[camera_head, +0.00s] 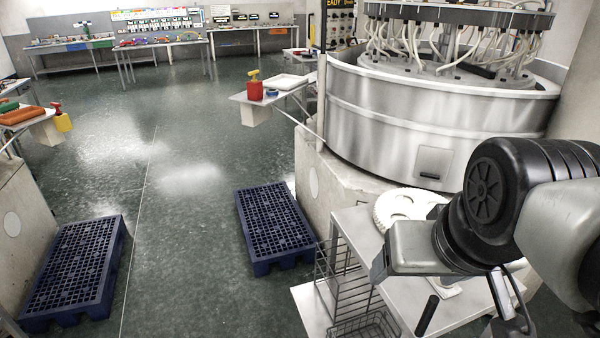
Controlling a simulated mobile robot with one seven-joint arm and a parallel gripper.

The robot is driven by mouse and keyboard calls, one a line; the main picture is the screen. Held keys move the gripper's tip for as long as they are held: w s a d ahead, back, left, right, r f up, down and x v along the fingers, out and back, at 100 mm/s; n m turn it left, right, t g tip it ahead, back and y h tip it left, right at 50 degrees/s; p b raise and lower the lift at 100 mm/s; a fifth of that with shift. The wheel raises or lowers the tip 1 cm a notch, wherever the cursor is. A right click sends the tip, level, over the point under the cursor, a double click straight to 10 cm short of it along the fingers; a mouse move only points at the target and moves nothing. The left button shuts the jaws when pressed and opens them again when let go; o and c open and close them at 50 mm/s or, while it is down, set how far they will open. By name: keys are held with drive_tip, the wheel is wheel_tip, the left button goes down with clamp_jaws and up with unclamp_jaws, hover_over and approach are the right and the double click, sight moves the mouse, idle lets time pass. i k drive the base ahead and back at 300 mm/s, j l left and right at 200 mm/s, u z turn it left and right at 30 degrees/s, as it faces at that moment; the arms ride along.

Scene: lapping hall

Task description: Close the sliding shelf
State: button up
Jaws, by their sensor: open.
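A white-topped cart (352,224) stands at the lower right. A pale board (309,312), which looks like the sliding shelf, sticks out at the cart's left side below its top. A wire rack (346,283) is beside it and hides part of it. How far the shelf is pulled out I cannot tell. My gripper (508,304) hangs over the right part of the cart at the lower right, partly hidden by my own arm. It is open, apart from the shelf, with nothing seen in it.
A white toothed wheel (405,207) lies on the cart top. A wire basket (366,325) is at the bottom edge. A large round steel machine (400,120) stands behind the cart. Blue pallets (274,226) and (76,268) lie on the floor, with clear floor between them.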

sight(324, 302)
drive_tip(key=j+u, duration=0.2)
drive_tip(key=j, duration=0.35)
drive_tip(key=i+j+u, duration=0.2)
drive_tip(key=j, duration=0.35)
drive_tip(key=i+j+u, duration=0.15)
drive_tip(key=i+j, duration=0.3)
drive_tip(key=i, duration=0.1)
